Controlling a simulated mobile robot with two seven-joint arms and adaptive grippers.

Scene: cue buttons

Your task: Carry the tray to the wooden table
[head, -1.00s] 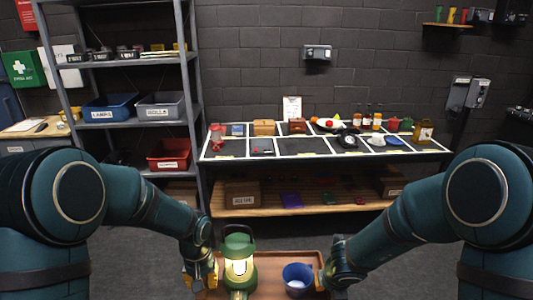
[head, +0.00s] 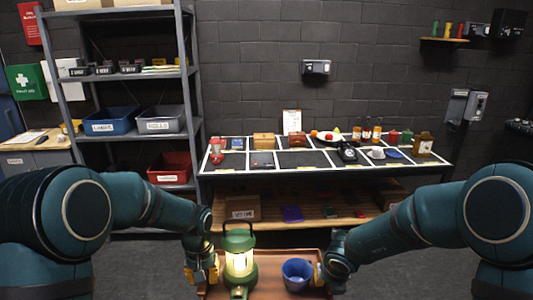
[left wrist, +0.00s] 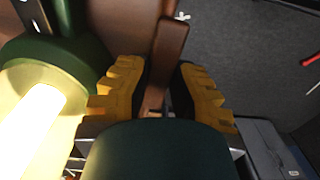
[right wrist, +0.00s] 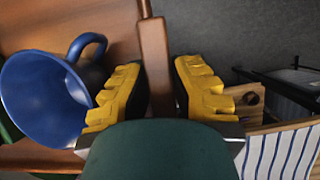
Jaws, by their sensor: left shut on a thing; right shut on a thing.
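The brown tray (head: 268,290) is at the bottom centre of the head view, in front of me. A lit green lantern (head: 239,262) stands on its left part and a blue mug (head: 297,274) on its right part. My left gripper (head: 210,272) is shut on the tray's left handle (left wrist: 170,50), beside the lantern. My right gripper (head: 322,274) is shut on its right handle (right wrist: 154,55), beside the mug (right wrist: 45,98). The tray's near edge is out of view. I cannot tell which surface is the wooden table.
A long bench (head: 215,164) with several small items and a wooden lower shelf (head: 330,222) stands ahead. A grey rack (head: 190,100) with bins is at left, beside a wood-topped desk (head: 22,141). Grey floor (head: 140,265) lies between. A striped cloth (right wrist: 285,150) shows in the right wrist view.

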